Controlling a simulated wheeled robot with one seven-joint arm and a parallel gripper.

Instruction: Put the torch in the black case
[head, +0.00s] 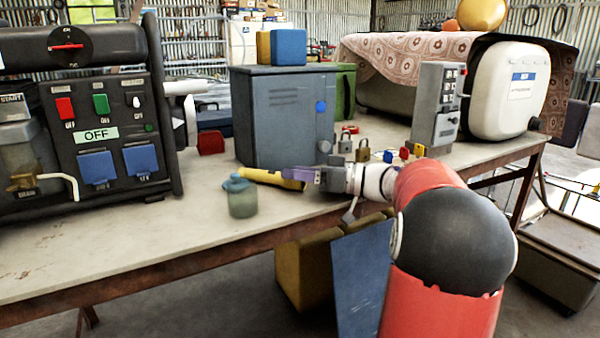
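The yellow torch (270,179) lies roughly level, low over the workbench in front of the grey cabinet. Its left end is close behind the lid of a small jar in the picture. My gripper (300,174) reaches in from the right, and its purple finger overlaps the torch's right end. The finger gap is hidden, so I cannot tell whether it is shut on the torch. I also cannot tell whether the torch touches the bench. I cannot pick out the black case for certain in this view.
The green jar (241,200) stands close to the torch. The grey cabinet (285,118) is behind it. A black switch panel (100,125) fills the left. Several padlocks (362,150) and a grey control box (437,108) stand to the right. The workbench (130,235) is clear at front left.

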